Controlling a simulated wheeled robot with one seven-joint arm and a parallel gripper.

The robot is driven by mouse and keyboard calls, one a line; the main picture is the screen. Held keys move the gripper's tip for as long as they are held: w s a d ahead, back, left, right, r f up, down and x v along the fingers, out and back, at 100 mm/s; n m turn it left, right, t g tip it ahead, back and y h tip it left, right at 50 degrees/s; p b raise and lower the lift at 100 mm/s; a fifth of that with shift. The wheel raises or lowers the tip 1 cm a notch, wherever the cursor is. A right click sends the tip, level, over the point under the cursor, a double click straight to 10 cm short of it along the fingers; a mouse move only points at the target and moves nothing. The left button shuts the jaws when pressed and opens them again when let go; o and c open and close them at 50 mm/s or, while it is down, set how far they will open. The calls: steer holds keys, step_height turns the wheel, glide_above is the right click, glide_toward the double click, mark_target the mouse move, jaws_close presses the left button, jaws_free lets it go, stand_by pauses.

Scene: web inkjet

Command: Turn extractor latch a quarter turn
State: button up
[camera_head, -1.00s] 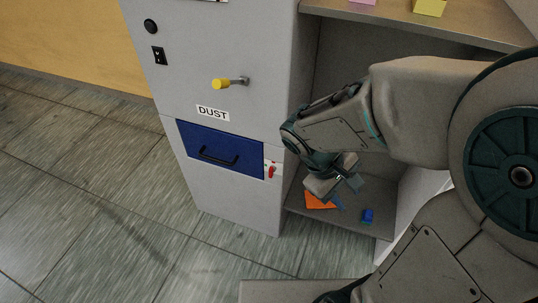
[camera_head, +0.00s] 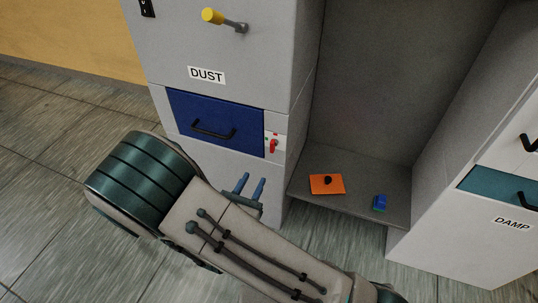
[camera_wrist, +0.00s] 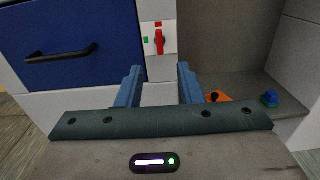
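The extractor latch is a small red handle (camera_head: 273,146) on a white plate at the right of the blue drawer, on the grey cabinet front. In the wrist view the red latch (camera_wrist: 159,41) stands upright, with a green mark to its left and a red mark above it. My gripper (camera_head: 250,186) is below and slightly left of the latch in the head view, its two blue fingers apart with nothing between them. In the wrist view my gripper (camera_wrist: 156,72) points toward the latch, which lies beyond the gap between the fingers, apart from them.
The blue drawer (camera_head: 214,125) has a black handle, under a DUST label (camera_head: 206,75). A yellow-knobbed lever (camera_head: 213,16) sticks out above. An orange plate (camera_head: 327,184) and a small blue block (camera_head: 379,202) lie on the low shelf at right. A DAMP cabinet (camera_head: 470,235) stands farther right.

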mark_target(271, 146)
steer(key=b+x, duration=0.2)
steer(key=x, duration=1.1)
steer(key=shift+w+f, duration=0.1)
steer(key=shift+w, duration=0.25)
jaws_close()
